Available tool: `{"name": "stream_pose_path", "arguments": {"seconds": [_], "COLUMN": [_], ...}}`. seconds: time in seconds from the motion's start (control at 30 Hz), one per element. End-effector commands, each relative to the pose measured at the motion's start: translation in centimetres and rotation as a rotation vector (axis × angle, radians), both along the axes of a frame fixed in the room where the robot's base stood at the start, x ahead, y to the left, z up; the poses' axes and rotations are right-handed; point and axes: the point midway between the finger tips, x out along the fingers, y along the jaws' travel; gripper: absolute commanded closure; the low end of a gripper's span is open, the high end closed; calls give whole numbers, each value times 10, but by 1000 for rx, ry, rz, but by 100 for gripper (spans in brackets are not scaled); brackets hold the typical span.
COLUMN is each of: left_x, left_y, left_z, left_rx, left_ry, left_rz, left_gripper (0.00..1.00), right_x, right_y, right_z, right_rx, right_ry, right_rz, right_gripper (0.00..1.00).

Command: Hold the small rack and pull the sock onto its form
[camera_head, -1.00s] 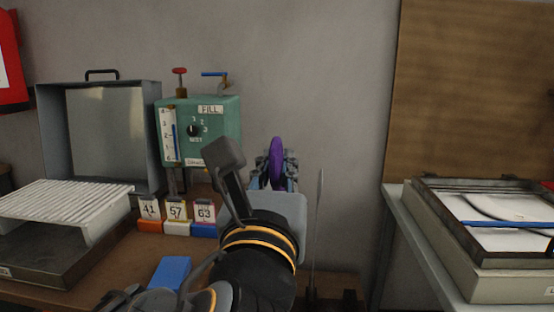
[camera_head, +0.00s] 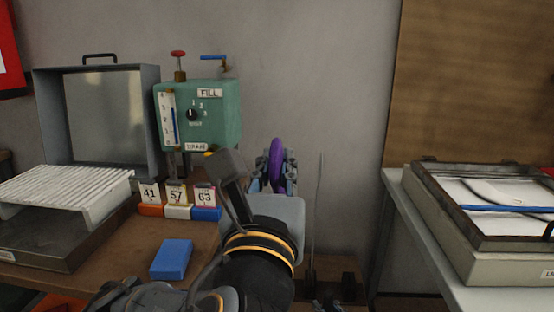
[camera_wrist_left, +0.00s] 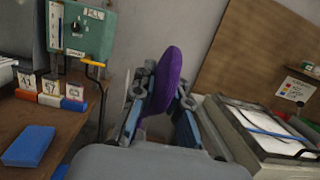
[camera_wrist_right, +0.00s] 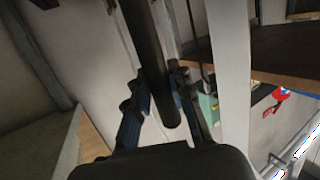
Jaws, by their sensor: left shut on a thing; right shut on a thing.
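A purple sock (camera_head: 277,165) stands upright between the fingers of my left gripper (camera_head: 276,172). The left wrist view shows the gripper (camera_wrist_left: 160,95) shut on the sock (camera_wrist_left: 168,80). To its right, apart from the sock, a thin pale upright form (camera_head: 319,215) is seen nearly edge-on. Dark parts of the small rack (camera_head: 348,284) show at its foot. In the right wrist view, my right gripper (camera_wrist_right: 158,90) is shut on a dark bar (camera_wrist_right: 150,55), apparently of the rack. A pale strip, apparently the form (camera_wrist_right: 235,90), stands beside it. In the head view the right gripper is mostly hidden.
A green FILL box (camera_head: 197,115), number cards (camera_head: 177,197) and a blue block (camera_head: 171,259) are on the left. A grey open case (camera_head: 110,115) and ribbed tray (camera_head: 65,188) stand further left. A framed box (camera_head: 480,250) occupies the right table. A gap separates the tables.

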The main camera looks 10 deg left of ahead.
Motion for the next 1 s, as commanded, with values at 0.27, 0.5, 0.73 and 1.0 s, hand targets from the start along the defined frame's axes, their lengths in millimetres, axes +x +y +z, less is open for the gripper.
{"name": "stream_pose_path", "arguments": {"seconds": [0.27,0.5,0.73,1.0], "left_x": [0,0,0,0], "left_y": [0,0,0,0], "left_z": [-7,-13,-19,-25], "left_rx": [1,1,0,1], "left_ry": [0,0,0,-1], "left_rz": [0,0,-1,-1], "left_gripper": [100,100,100,100], "right_x": [0,0,0,0], "right_y": [0,0,0,0], "right_z": [0,0,0,0], "right_rx": [0,0,0,0], "right_ry": [1,1,1,1], "right_rz": [1,1,1,1], "right_gripper": [97,97,97,97]}}
